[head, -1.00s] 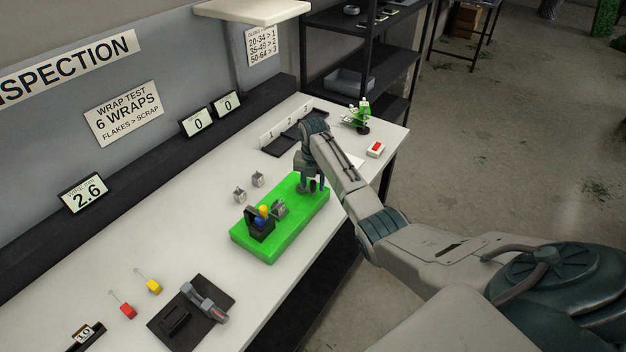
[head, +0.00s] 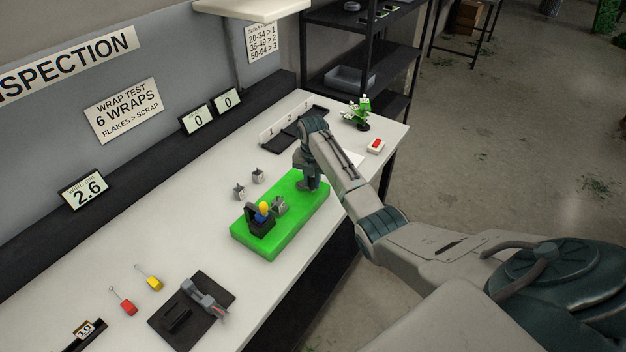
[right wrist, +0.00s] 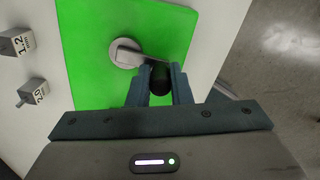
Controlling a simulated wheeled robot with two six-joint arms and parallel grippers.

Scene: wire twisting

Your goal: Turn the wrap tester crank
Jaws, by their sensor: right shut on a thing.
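The wrap tester has a bright green base (head: 292,222) on the white bench, and the green also fills much of the right wrist view (right wrist: 85,35). A black block with blue and yellow parts (head: 261,222) stands at its near end, with a grey block (head: 279,206) beside it. My right gripper (head: 308,186) is over the far end of the base. In the right wrist view the grey crank (right wrist: 126,52) has a round hub, and its arm runs to a dark knob (right wrist: 160,80). My right gripper's fingers (right wrist: 158,85) are shut on the knob. My left gripper is not in view.
Two small grey blocks (head: 239,192) (head: 258,177) stand left of the base; in the right wrist view they read 1.2 (right wrist: 15,44) and 2.0 (right wrist: 32,92). A red-topped box (head: 375,146) is near the right edge. A black mat with a tool (head: 194,312) lies in front.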

